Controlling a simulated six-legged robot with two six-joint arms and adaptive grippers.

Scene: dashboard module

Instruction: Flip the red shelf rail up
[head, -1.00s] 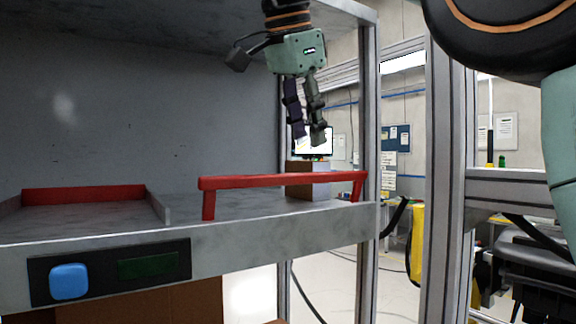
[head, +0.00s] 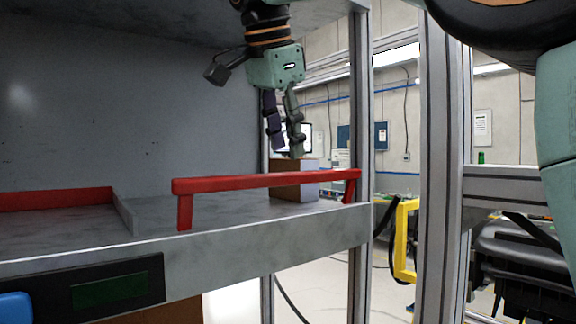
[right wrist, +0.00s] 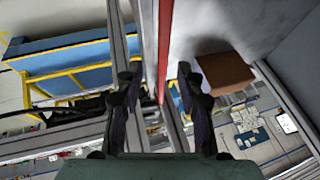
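The red shelf rail (head: 265,182) is a long bar on two short end posts. It stands raised along the front edge of the grey shelf (head: 230,255). It also shows in the right wrist view as a red strip (right wrist: 164,45) running between the finger lines. My right gripper (head: 284,152) points down just above the rail's right half, with a small gap to the bar in the head view. Its fingers (right wrist: 158,88) are spread apart and empty in the right wrist view. My left gripper is not in view.
A brown box (head: 293,182) sits on the shelf behind the rail's right part. A red-edged tray section (head: 55,200) lies at the left. A metal upright (head: 361,130) stands at the shelf's right end. A dark panel with a blue button (head: 15,307) is on the front.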

